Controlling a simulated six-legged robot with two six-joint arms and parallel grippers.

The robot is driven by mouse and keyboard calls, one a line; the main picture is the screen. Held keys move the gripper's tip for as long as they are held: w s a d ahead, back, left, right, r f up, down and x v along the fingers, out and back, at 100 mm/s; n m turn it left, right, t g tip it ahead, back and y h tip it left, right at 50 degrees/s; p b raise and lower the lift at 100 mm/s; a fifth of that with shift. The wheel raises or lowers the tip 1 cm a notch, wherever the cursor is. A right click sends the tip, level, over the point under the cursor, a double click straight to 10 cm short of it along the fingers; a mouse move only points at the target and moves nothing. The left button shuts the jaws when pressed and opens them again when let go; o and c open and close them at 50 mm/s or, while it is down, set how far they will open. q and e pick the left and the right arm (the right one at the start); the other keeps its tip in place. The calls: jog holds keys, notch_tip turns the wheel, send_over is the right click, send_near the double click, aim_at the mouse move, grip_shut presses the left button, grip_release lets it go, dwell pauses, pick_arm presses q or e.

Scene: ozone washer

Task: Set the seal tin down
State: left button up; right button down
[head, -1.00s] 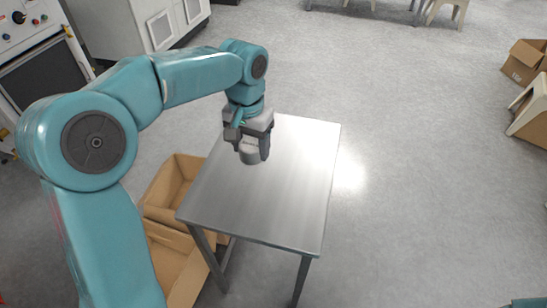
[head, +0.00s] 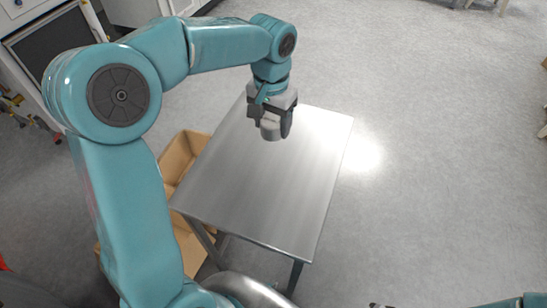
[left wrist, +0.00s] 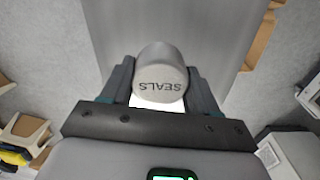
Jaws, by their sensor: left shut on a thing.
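The seal tin (head: 271,131) is a small grey cylinder at the far part of the metal table (head: 260,195). My left gripper (head: 271,122) is shut on it from above. In the left wrist view the tin (left wrist: 162,72) sits between the two dark fingers, and its flat end reads "SEALS". The tin looks upright and over the tabletop. I cannot tell whether its underside touches the metal.
The tabletop is otherwise bare, with free room in front of the tin. Open cardboard boxes (head: 178,153) stand on the floor left of the table. A machine with a dark panel (head: 55,62) stands at the far left.

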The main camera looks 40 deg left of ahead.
pick_arm(q)
send_over(273, 175)
notch_tip(273, 175, down, 13)
jog(key=shift+s+a+f, duration=0.1)
jog(key=shift+f, duration=0.5)
notch_tip(273, 175, down, 3)
jog(key=shift+f, duration=0.2)
jog(key=shift+w+f, duration=0.2)
jog(key=shift+f, duration=0.3)
jog(key=shift+r, duration=0.1)
jog(key=shift+s, duration=0.15)
jog(key=o, duration=0.6)
jog(key=shift+f, duration=0.2)
jog(key=o, duration=0.5)
